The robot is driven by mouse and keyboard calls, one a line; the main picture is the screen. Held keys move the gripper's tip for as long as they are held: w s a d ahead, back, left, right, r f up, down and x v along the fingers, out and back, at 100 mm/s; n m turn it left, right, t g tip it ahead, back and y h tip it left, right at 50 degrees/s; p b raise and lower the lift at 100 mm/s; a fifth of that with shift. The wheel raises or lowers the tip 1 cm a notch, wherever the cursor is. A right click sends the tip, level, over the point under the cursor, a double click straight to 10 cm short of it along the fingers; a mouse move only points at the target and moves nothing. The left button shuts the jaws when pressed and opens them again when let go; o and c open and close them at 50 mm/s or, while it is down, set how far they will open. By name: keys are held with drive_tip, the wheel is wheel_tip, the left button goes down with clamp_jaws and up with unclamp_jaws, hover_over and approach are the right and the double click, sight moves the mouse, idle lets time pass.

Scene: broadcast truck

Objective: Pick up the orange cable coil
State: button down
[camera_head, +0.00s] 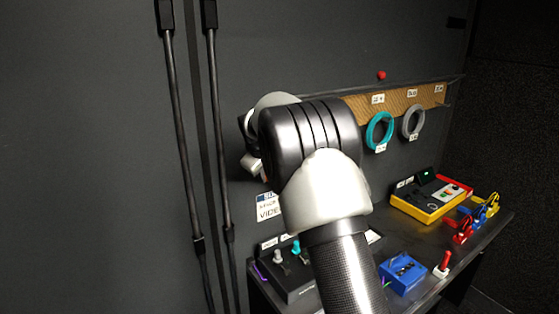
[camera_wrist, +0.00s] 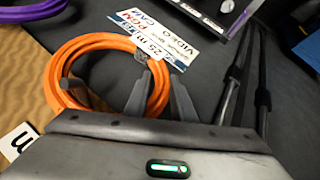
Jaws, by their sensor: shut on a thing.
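The orange cable coil (camera_wrist: 136,50) shows in the wrist view, a ring of several loops with a white printed tag (camera_wrist: 157,36) reading "25 m" and "VIDEO" at its upper right. My gripper (camera_wrist: 160,88) is shut on the coil's right side, its two dark fingers on either side of the strands. In the head view my arm hides the coil and most of my gripper; a white tag (camera_head: 268,207) with "VIDE" shows below the wrist.
Teal (camera_head: 380,131) and grey (camera_head: 413,121) coils hang on a wooden board (camera_head: 430,97) at right. Below, a dark bench holds a yellow-red device (camera_head: 431,195), a blue box (camera_head: 403,273) and coloured clamps (camera_head: 478,216).

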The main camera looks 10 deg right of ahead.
drive_tip(key=shift+r, duration=0.2)
wheel_tip(320, 180, up, 7)
drive_tip(key=s+d+b, duration=0.2)
drive_tip(key=s+d, duration=0.1)
drive_tip(key=s, duration=0.6)
drive_tip(key=s+d+b, duration=0.3)
drive_tip(key=s+d, duration=0.1)
drive_tip(key=s, duration=0.5)
drive_tip(key=shift+s+d+f+b, duration=0.15)
drive_tip(key=shift+s+d+b, duration=0.1)
drive_tip(key=shift+d+b, duration=0.05)
